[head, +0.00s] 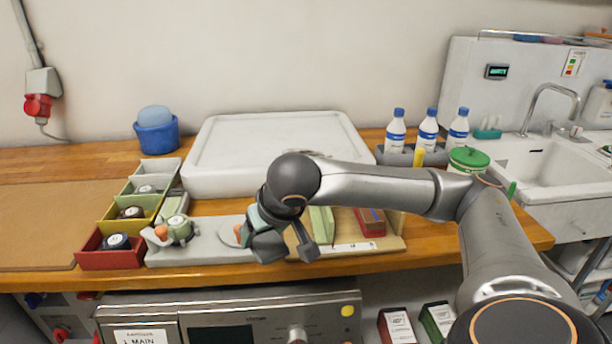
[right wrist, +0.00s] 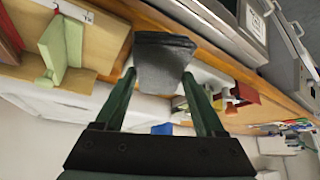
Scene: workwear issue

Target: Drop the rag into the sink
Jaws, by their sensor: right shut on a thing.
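My right gripper (head: 262,232) is above the front of the wooden counter, near a grey board. In the right wrist view its green fingers (right wrist: 160,72) are shut on a dark grey piece of cloth, the rag (right wrist: 163,58), which spreads out past the fingertips. In the head view the rag (head: 269,246) shows as a dark patch below the gripper, partly hidden by the hand. The white sink (head: 572,193) with a curved tap stands at the far right, well away from the gripper. My left gripper is not in view.
Several small bins (head: 110,260) stand left of the gripper, and a large white tray (head: 275,185) lies behind it. Bottles (head: 428,130) and a green-lidded tub (head: 468,160) stand between the tray and the sink. A brown mat (head: 45,220) at left is bare.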

